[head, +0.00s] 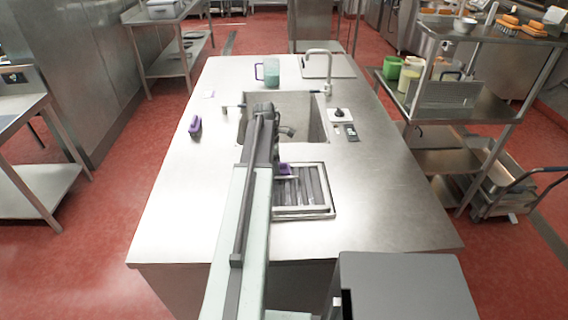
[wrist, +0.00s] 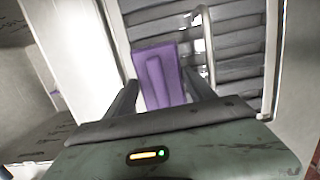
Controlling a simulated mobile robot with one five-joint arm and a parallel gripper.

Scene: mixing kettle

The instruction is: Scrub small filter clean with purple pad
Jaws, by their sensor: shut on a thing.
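The purple pad (head: 285,168) is at the far left part of the slatted metal filter (head: 304,190). The filter lies flat on the steel counter, in front of the sink. In the wrist view the purple pad (wrist: 160,80) stands between the two dark fingers of my gripper (wrist: 163,98), which is shut on it. The filter's grey slats (wrist: 237,44) and a bent wire handle (wrist: 208,45) show behind and right of the pad. I cannot tell whether the pad touches the slats. My arm hides the filter's left edge in the head view.
A second purple item (head: 195,126) lies on the left counter. A green jug (head: 271,70) stands behind the sink. The counter (head: 390,190) right of the filter is clear.

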